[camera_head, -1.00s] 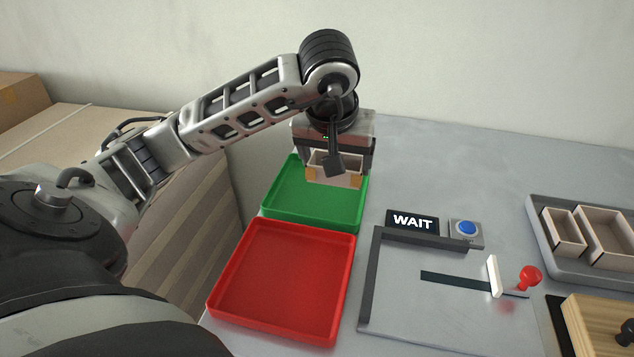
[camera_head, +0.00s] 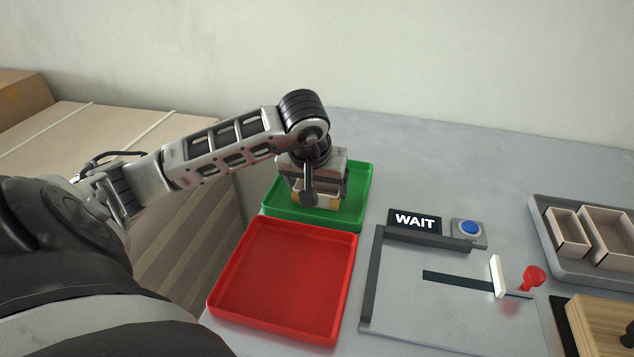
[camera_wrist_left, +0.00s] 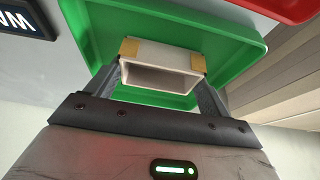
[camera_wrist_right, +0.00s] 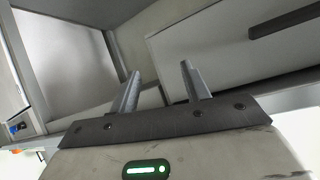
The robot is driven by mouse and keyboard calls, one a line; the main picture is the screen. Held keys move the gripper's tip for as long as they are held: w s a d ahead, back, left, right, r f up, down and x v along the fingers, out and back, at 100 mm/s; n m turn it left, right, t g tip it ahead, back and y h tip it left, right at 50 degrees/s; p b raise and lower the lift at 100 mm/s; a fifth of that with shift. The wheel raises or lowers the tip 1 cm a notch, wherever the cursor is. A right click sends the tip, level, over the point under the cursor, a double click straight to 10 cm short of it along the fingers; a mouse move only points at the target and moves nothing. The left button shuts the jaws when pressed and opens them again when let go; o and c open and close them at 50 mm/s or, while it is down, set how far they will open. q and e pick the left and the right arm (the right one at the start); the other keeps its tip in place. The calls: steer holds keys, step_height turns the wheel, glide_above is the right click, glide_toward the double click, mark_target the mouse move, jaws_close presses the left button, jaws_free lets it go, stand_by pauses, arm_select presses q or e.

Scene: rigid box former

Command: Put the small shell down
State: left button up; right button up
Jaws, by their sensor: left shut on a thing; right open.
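The small shell (camera_wrist_left: 160,72) is an open box of pale board with tan tape patches at its corners. It also shows partly in the head view (camera_head: 312,198), mostly hidden by the gripper. My left gripper (camera_head: 318,196) is shut on it, a finger on each side, low over the green tray (camera_head: 360,185). I cannot tell whether the shell touches the tray floor. My right gripper (camera_wrist_right: 160,82) is open and empty between its fingers in the right wrist view; it is not in the head view.
A red tray (camera_head: 283,280) stands empty in front of the green one. To the right are a WAIT sign (camera_head: 414,222), a blue button (camera_head: 469,228), a fixture plate with a red knob (camera_head: 534,276), and a grey tray (camera_head: 548,250) holding shells. The table behind is clear.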

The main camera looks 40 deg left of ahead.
arm_select(q)
steer(key=shift+f, duration=0.2)
steer(key=o, duration=0.9)
steer(key=shift+r, duration=0.1)
steer(key=shift+r, duration=0.1)
steer(key=shift+r, duration=0.25)
steer(key=p+v, duration=0.1)
steer(key=v, duration=1)
steer(key=shift+s+r, duration=0.2)
steer(key=shift+r, duration=0.1)
steer(key=shift+d, duration=0.1)
